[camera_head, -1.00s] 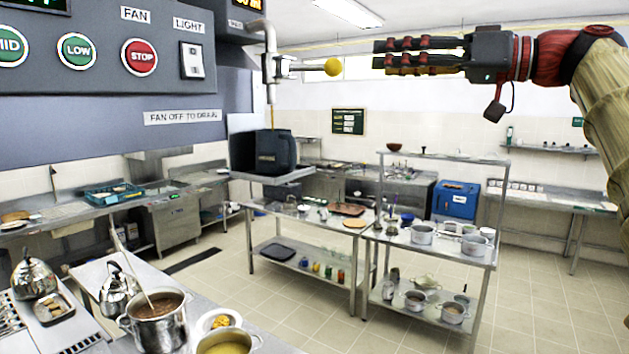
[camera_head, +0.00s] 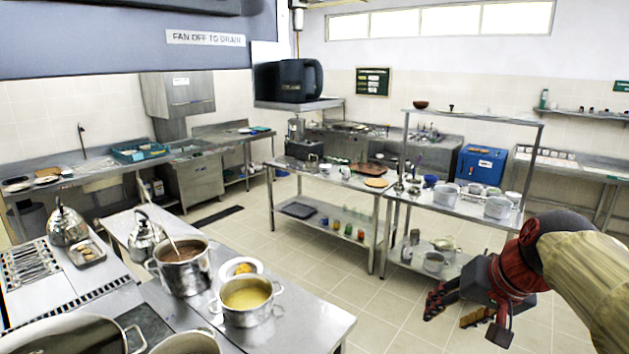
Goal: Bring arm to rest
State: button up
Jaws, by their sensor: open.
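My gripper (camera_head: 452,309) is at the lower right of the head view, at the end of my arm. Its black and red fingers point left and stand apart, with nothing between them. It hangs in front of the tiled floor, clear of the counter at the lower left. My arm comes in from the right edge in a tan sleeve with a red and black wrist.
The near counter (camera_head: 300,312) holds a stockpot (camera_head: 183,272), a pot of yellow soup (camera_head: 246,297) and kettles (camera_head: 66,226). A steel table (camera_head: 340,199) and a shelved rack (camera_head: 470,221) stand mid-room. A blue box (camera_head: 481,166) sits behind. Floor (camera_head: 375,318) shows between.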

jog(key=s+a+f+n+b, duration=0.2)
jog(key=s+a+f+b, duration=0.1)
jog(key=s+f, duration=0.5)
jog(key=s+a+f+n+h+b, duration=0.1)
jog(key=s+a+f+n+b, duration=0.1)
jog(key=s+f, duration=0.7)
jog(key=shift+a+f+b, duration=0.5)
jog(key=shift+f+b, duration=0.15)
jog(key=shift+b, duration=0.4)
